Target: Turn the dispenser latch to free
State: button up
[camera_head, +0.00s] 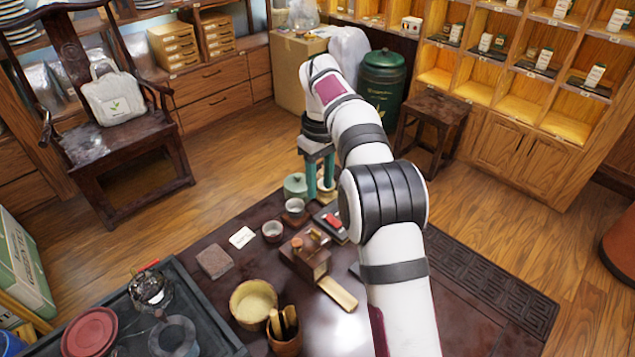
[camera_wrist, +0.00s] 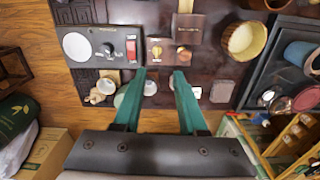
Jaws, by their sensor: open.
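The dispenser appears to be the small dark wooden box (camera_head: 305,262) near the middle of the table; it also shows in the wrist view (camera_wrist: 174,28). I cannot read which way the latch is set. My gripper (camera_head: 320,190) has two teal fingers and is over the far edge of the table, beyond the box. In the wrist view my gripper (camera_wrist: 160,73) is open and empty, its fingertips apart, pointing toward the box without visible contact.
A dial panel with a red switch (camera_wrist: 131,50) lies beside the box. Cups (camera_head: 272,231), a green lidded pot (camera_head: 295,186), a white card (camera_head: 242,237) and a brown block (camera_head: 214,261) are close by. A straw-coloured bowl (camera_head: 253,303) stands nearer.

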aim_at(317, 233)
jog(key=shift+n, duration=0.3)
jog(key=f, duration=1.1)
jog(key=w+f, duration=0.1)
jog(key=f, duration=0.5)
jog(key=shift+w+a, duration=0.1)
jog(key=shift+a, duration=0.15)
jog(key=shift+r, duration=0.1)
grip_shut()
